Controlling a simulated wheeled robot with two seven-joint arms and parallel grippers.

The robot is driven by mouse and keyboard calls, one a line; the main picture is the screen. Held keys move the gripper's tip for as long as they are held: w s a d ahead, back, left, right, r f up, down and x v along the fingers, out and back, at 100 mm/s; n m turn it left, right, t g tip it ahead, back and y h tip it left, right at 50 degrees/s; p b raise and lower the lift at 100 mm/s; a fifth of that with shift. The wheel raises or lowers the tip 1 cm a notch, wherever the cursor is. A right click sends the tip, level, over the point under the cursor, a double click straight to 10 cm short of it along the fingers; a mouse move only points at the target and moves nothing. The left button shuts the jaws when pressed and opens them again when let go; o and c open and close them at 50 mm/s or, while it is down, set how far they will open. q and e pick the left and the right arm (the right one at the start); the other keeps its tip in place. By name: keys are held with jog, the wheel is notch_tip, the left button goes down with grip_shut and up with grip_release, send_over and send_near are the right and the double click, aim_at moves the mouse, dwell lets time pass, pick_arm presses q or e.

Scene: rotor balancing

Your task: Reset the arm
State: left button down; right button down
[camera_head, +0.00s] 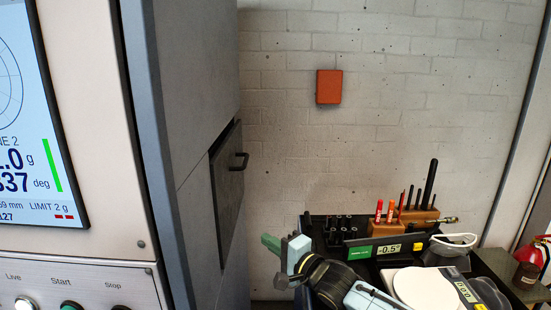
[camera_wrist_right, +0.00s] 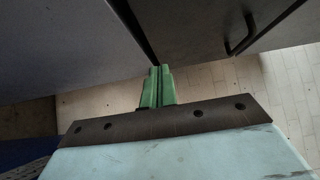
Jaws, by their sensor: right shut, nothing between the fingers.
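My right gripper (camera_head: 272,242) shows at the lower middle of the head view, with its green fingers pointing left toward the grey machine cabinet (camera_head: 190,90). Its fingers are closed together and empty, as the right wrist view (camera_wrist_right: 159,72) also shows. The right arm comes in from the lower right, in front of the black cart. My left gripper is out of both views.
The cabinet has a side door with a dark handle (camera_head: 239,161). A display (camera_head: 30,120) and Start button (camera_head: 70,306) are at left.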

aim_at(232, 227)
jog(key=w+a+b, duration=0.1)
jog(key=a, duration=0.1)
jog(key=w+a+b, duration=0.1)
jog(key=a, duration=0.2)
jog(key=w+a+b, duration=0.1)
jog(key=a, duration=0.1)
jog(key=shift+w+a, duration=0.2)
jog(key=shift+w, duration=0.05)
jog(key=shift+r, duration=0.1)
